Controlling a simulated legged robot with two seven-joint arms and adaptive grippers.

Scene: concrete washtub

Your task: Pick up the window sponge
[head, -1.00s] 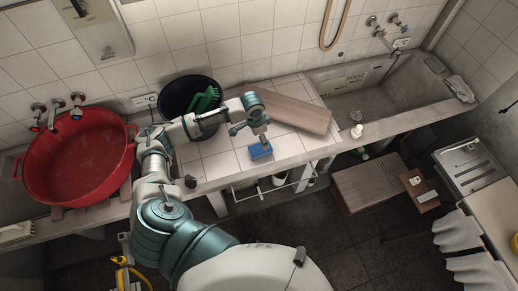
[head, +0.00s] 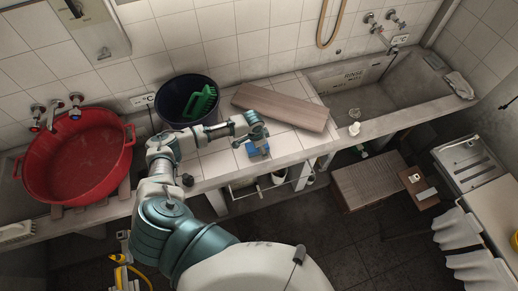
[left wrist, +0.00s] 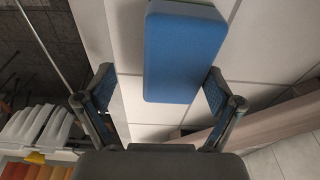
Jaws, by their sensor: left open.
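The window sponge is a blue block (left wrist: 185,52) with a green edge at its top in the left wrist view. It lies on the white tiled counter near the front edge and also shows in the head view (head: 252,150), partly covered by my gripper. My left gripper (left wrist: 155,82) is open, its two fingers spread. The sponge's near end reaches the space between the fingertips, closer to the right finger. I cannot tell whether a finger touches it. My left gripper also shows in the head view (head: 264,150), low over the counter. My right gripper is not in view.
A wooden board (head: 282,107) lies on the counter just behind the gripper. A dark bucket (head: 175,98) with a green brush (head: 203,102) and a red basin (head: 72,165) stand to the left. A concrete sink (head: 380,92) is at right.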

